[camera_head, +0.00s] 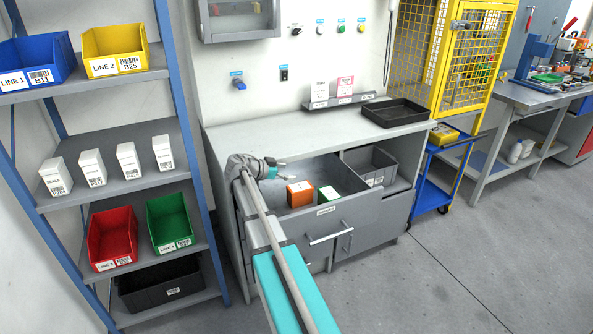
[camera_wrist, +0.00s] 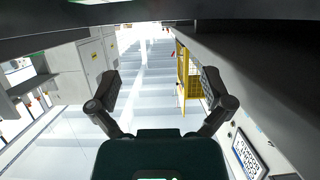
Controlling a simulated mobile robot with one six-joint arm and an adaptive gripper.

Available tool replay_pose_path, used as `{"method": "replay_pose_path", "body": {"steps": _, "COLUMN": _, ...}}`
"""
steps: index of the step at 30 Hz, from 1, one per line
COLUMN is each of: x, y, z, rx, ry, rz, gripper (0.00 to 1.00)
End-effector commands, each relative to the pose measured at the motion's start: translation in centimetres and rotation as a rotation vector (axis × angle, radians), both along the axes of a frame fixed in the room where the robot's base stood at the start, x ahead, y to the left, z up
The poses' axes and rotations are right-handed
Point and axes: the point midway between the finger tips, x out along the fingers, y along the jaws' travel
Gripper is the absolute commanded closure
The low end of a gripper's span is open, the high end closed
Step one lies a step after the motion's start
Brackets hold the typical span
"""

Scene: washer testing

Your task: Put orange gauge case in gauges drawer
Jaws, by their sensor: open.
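The orange gauge case (camera_head: 300,194) shows in the head view inside the pulled-out drawer (camera_head: 345,218), toward its left part. A small label is on the drawer front, too small to read. My gripper (camera_head: 278,167) is above the left part of the drawer, left of and behind the orange case, apart from it. In the wrist view my gripper's two fingers (camera_wrist: 161,88) are spread wide with nothing between them. Neither case can be made out in the wrist view.
A grey bin (camera_head: 371,166) sits in the bench opening right of the drawer. A black tray (camera_head: 396,112) and a sign holder (camera_head: 340,102) stand on the bench top. A blue-framed shelf (camera_head: 120,80) with bins stands left.

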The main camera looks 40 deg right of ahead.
Motion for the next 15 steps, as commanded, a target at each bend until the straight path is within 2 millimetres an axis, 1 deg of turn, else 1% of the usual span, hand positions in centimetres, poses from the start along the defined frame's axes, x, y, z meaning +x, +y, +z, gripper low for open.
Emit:
{"method": "replay_pose_path", "body": {"steps": 1, "x": 0.2, "y": 0.6, "z": 0.4, "rx": 0.000, "ry": 0.000, "rz": 0.002, "gripper": 0.00}}
{"method": "replay_pose_path", "body": {"steps": 6, "x": 0.4, "y": 1.8, "z": 0.8, "rx": 0.000, "ry": 0.001, "rz": 0.000, "gripper": 0.00}}
{"method": "replay_pose_path", "body": {"steps": 15, "x": 0.5, "y": 2.1, "z": 0.8, "rx": 0.000, "ry": 0.000, "rz": 0.000, "gripper": 0.00}}
